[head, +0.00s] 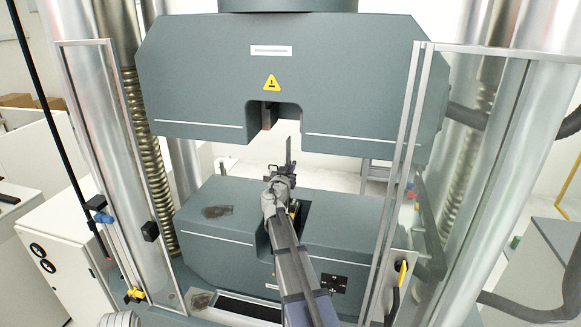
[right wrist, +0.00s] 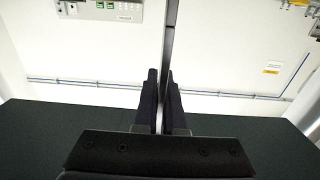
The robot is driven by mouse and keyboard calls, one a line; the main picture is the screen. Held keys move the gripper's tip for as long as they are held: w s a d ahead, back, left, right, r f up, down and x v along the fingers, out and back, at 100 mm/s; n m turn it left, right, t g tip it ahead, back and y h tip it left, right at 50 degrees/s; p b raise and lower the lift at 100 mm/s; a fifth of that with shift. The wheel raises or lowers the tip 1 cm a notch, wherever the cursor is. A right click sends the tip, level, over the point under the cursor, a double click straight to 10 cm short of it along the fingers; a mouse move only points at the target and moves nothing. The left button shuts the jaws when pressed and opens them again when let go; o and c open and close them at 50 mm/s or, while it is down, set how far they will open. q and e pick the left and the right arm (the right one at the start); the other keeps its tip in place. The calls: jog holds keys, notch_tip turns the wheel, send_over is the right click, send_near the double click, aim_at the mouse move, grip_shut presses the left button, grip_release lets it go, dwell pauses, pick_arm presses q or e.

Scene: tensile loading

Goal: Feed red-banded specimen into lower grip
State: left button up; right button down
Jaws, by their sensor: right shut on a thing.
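A thin grey upright bar, the specimen (head: 288,150), stands up out of my right gripper (head: 279,178). No red band shows on it. In the right wrist view the specimen (right wrist: 168,45) rises between the two dark fingers of the right gripper (right wrist: 163,85), which is shut on it. The gripper is over the slot of the lower grip (head: 230,228), below the notch of the upper grip (head: 215,75). The specimen's lower end and much of the slot are hidden behind my gripper and arm. My left gripper is not in view.
Clear guard panels in metal frames stand open at the left (head: 88,42) and right (head: 419,90). Thick steel columns (head: 500,160) flank the machine. A white cabinet (head: 60,255) is at the left. Open space lies between the upper and lower blocks.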

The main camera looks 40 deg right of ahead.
jog(key=shift+f, duration=0.2)
dwell(0.5)
jog(key=c, duration=0.9)
grip_release()
jog(key=v, duration=0.8)
